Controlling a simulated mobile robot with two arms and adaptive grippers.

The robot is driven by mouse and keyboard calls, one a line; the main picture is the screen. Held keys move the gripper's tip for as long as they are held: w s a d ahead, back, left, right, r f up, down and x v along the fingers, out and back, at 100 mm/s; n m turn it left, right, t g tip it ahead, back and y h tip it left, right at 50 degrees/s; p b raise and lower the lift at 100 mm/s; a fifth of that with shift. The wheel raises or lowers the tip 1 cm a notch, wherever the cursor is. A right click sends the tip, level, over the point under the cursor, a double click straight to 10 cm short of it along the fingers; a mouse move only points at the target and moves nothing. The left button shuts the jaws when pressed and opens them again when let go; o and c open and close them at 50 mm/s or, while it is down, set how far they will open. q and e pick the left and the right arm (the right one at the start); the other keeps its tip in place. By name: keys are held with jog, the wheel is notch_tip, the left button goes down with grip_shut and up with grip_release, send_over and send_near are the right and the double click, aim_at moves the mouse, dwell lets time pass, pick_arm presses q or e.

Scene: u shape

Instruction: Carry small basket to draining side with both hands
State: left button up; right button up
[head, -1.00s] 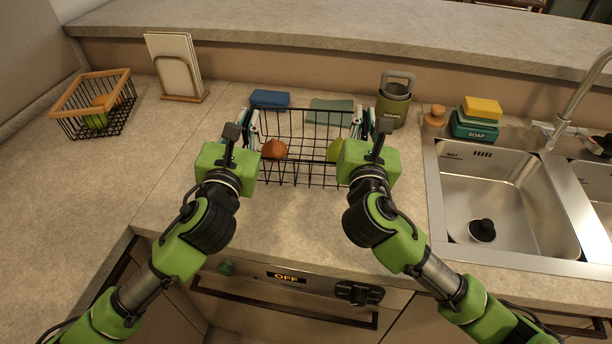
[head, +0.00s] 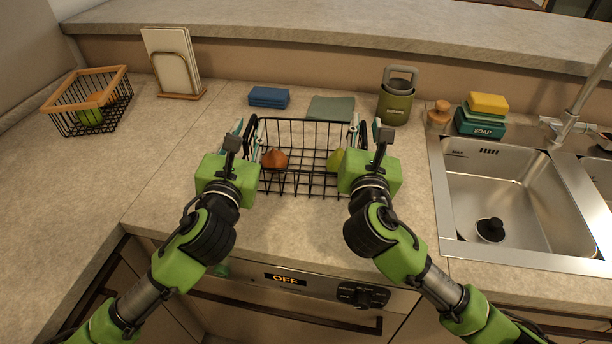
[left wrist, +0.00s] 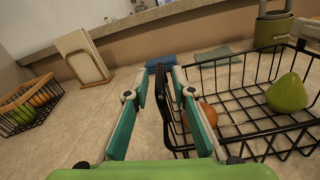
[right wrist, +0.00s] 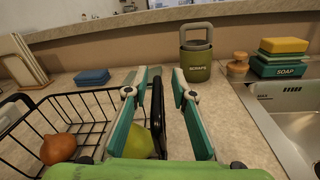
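The small black wire basket (head: 305,187) stands near the middle of the counter, holding an orange-brown fruit (head: 274,159) and a green pear (left wrist: 288,93). Small gaps seem to show beside the frames; finger contact is hard to see. The pear is partly hidden by my right gripper.
A wood-rimmed basket (head: 90,102) and board rack (head: 175,62) stand left.

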pick_arm(q)
jog(key=shift+s+r, duration=0.1)
jog(key=shift+r, duration=0.05)
pick_arm(e)
jog(key=shift+s+a, duration=0.1)
jog(key=shift+s, duration=0.15)
pick_arm(q)
jog(key=s+a, duration=0.1)
jog(key=s, duration=1)
jog(key=shift+s+a, duration=0.35)
jog(key=shift+s, duration=0.05)
pick_arm(e)
jog(key=s+a, duration=0.1)
jog(key=s, duration=1)
jog(key=shift+s+a, duration=0.3)
jog(key=shift+a, duration=0.1)
